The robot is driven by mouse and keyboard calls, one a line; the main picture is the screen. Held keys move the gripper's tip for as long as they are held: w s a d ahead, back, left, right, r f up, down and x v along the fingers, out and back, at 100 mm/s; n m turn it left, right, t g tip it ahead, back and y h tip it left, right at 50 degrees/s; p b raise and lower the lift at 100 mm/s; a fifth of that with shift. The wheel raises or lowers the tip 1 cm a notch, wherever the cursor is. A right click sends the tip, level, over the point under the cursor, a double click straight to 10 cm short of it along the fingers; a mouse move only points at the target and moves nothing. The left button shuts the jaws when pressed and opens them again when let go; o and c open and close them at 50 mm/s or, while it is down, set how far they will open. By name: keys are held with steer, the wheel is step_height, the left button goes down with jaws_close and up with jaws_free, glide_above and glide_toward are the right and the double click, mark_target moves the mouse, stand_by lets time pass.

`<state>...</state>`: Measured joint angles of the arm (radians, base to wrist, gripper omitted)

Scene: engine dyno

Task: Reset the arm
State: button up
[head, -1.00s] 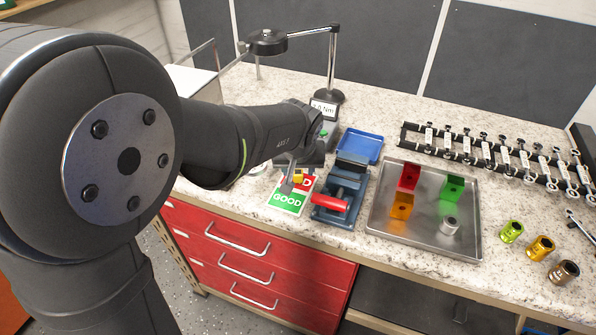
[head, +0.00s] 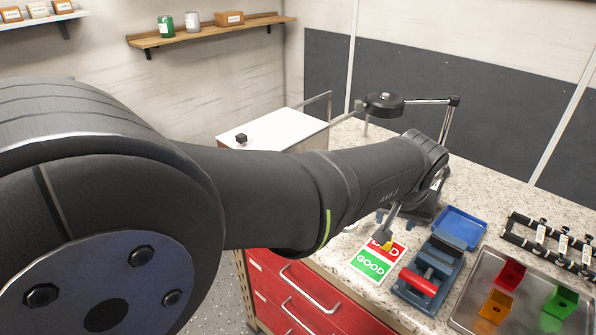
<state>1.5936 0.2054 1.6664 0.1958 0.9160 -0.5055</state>
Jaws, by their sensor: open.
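My arm reaches across the head view from the left, and its wrist is over the back of the bench. My gripper (head: 390,231) is partly seen below the wrist, pointing down above the red and green card (head: 370,264), which reads GOOD on its green half. The gripper is open, though its fingers are small and partly hidden in the picture. A small yellow piece (head: 386,246) shows at the fingertips; I cannot tell whether it belongs to the gripper or lies on the card.
A blue vise with a red handle (head: 419,283) stands right of the card, with a blue tray (head: 460,226) behind it. A metal tray (head: 470,309) holds orange, red and green brackets. A lamp-like stand (head: 384,105) rises at the back. A white-topped cabinet (head: 285,128) is beyond my arm.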

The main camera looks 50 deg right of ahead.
steer(key=x, duration=1.2)
steer(key=shift+r, duration=1.35)
steer(key=shift+f, duration=0.1)
